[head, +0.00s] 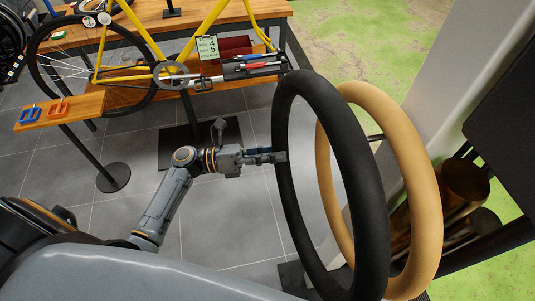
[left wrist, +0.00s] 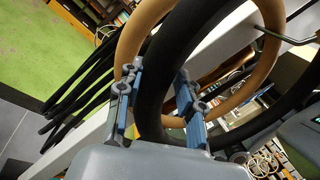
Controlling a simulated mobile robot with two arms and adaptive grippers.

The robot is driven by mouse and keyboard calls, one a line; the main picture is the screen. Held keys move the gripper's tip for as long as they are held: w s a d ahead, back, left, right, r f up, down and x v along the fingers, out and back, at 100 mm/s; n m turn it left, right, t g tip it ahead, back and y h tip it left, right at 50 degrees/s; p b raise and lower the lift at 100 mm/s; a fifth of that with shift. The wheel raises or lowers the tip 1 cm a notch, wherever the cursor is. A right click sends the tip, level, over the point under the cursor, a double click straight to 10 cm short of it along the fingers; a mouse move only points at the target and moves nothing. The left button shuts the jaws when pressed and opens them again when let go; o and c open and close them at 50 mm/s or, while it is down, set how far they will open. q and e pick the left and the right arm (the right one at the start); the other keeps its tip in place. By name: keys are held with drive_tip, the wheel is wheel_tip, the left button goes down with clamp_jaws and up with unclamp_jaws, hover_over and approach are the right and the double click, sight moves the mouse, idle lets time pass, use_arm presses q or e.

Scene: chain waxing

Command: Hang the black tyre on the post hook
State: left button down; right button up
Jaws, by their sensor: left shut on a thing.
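The black tyre (head: 357,170) stands upright in the head view, and my left gripper (head: 272,157) is shut on its left side. In the left wrist view the black tyre (left wrist: 152,100) runs between the two blue-padded fingers (left wrist: 160,98). A tan tyre (head: 424,190) hangs close behind and to the right of it. The hook, a thin dark rod (head: 376,138), shows inside the tan ring, by the black tyre's right limb. It also shows in the left wrist view (left wrist: 288,38). I cannot tell whether it passes through the black tyre. My right gripper is not in view.
The pale post (head: 440,70) rises at the right, with dark shelving and brown rolls (head: 465,182) beside it. A wooden workbench (head: 270,9) with a yellow bicycle (head: 150,45) and tools stands at the back left.

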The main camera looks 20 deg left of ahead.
use_arm(q)
drive_tip(key=shift+b+x, duration=0.3)
drive_tip(key=shift+x, duration=0.6)
drive_tip(key=shift+w+d+f+b, duration=0.7)
drive_tip(key=shift+d+f+b, duration=0.1)
drive_tip(key=shift+d, duration=0.1)
drive_tip(key=shift+w+d+f+b, duration=0.7)
drive_tip(key=shift+d+f, duration=0.1)
drive_tip(key=shift+d, duration=0.15)
drive_tip(key=shift+f, duration=0.1)
